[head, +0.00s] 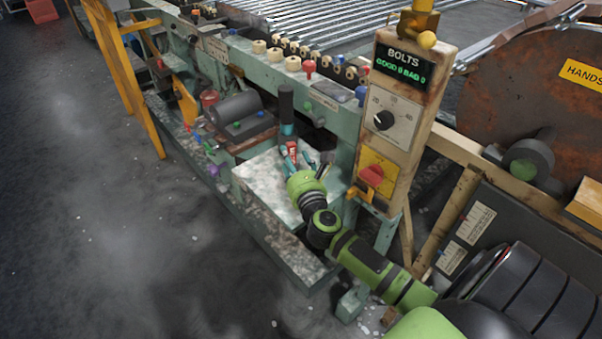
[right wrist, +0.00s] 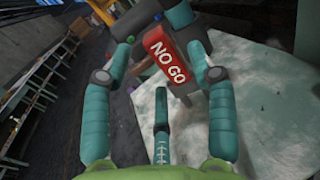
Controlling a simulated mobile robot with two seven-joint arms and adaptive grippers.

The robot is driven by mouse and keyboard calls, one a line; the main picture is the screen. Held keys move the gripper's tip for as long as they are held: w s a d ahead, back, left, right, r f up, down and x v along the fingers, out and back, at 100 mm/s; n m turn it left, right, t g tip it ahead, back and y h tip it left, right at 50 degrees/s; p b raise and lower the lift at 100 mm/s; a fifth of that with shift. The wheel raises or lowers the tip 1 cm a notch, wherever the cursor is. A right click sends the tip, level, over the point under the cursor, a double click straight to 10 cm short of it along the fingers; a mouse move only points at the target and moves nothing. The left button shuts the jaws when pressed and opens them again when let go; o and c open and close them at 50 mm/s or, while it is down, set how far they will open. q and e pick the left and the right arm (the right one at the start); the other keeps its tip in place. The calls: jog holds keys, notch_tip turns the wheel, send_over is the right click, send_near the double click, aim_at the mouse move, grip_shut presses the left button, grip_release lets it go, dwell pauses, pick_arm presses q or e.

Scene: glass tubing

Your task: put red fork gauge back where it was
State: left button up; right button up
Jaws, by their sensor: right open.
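The red fork gauge, a red block marked "NO GO" (right wrist: 167,58), is in the upper middle of the right wrist view. It lies ahead of my right gripper (right wrist: 160,75), between its spread teal fingers, which are open and not closed on it. In the head view my right gripper (head: 303,160) is over the pale worktop, and the red of the gauge (head: 291,149) shows just beyond it. A dark upright post (head: 286,103) stands right behind the gauge. I cannot tell whether the gauge rests on it or touches it. My left gripper is not in view.
The pale speckled worktop (head: 263,183) is mostly bare. A grey motor-like cylinder (head: 235,108) stands to its left. The "BOLTS" control panel (head: 392,115) rises close on the right, beside my arm. Open floor (head: 120,230) lies at left.

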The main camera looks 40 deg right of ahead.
jog(key=v, duration=1)
jog(key=shift+s, duration=0.35)
jog(key=shift+a+r, duration=0.1)
jog(key=shift+r, duration=0.05)
